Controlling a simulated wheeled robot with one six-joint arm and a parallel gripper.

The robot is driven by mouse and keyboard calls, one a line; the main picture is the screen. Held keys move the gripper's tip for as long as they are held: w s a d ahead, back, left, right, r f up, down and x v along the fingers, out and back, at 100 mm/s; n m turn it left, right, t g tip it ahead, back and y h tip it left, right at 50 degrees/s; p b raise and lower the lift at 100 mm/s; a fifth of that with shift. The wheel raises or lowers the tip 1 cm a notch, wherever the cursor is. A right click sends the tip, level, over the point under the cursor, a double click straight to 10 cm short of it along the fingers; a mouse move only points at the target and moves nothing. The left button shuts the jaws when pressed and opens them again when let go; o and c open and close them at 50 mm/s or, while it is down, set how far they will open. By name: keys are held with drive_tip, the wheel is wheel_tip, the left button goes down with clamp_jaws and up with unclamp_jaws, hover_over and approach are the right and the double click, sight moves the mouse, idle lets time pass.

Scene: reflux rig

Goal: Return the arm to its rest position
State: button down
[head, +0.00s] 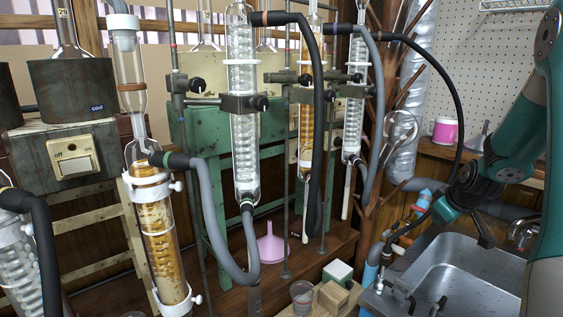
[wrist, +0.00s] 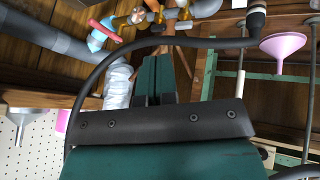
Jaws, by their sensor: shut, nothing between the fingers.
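My gripper (wrist: 157,62) is seen from behind in the wrist view, with its teal fingers shut together and nothing between them. In the head view my gripper (head: 445,208) is at the right, above the left part of the metal sink (head: 490,270). My teal arm comes down from the upper right and partly hides the gripper.
A black hose (head: 440,60) curves down close to my gripper and crosses the wrist view (wrist: 100,70). Taps with red and blue parts (head: 424,198) stand beside the sink. Glass condensers (head: 243,110) are clamped at the centre. A pink-and-white mug (head: 445,130) stands on a shelf.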

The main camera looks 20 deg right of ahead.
drive_tip(key=w+a+r+n+g+y+p, duration=0.1)
drive_tip(key=a+r+y, duration=0.25)
drive_tip(key=a, duration=1.05)
drive_tip(key=a+r+n+y+p, duration=0.15)
drive_tip(key=a+r, duration=0.35)
drive_tip(key=a, duration=0.8)
drive_tip(key=s+a+r+n+g+y, duration=0.1)
drive_tip(key=s+a+r+g, duration=0.1)
drive_tip(key=s+a, duration=0.7)
drive_tip(key=s+a+r+n+g+y, duration=0.1)
drive_tip(key=s+a+r+n+g, duration=0.1)
drive_tip(key=s+a, duration=0.7)
drive_tip(key=shift+s+a+r+g+p, duration=0.2)
drive_tip(key=shift+s+r+g+p, duration=0.3)
drive_tip(key=shift+r, duration=0.2)
drive_tip(key=shift+w+n, duration=0.1)
drive_tip(key=shift+n, duration=0.15)
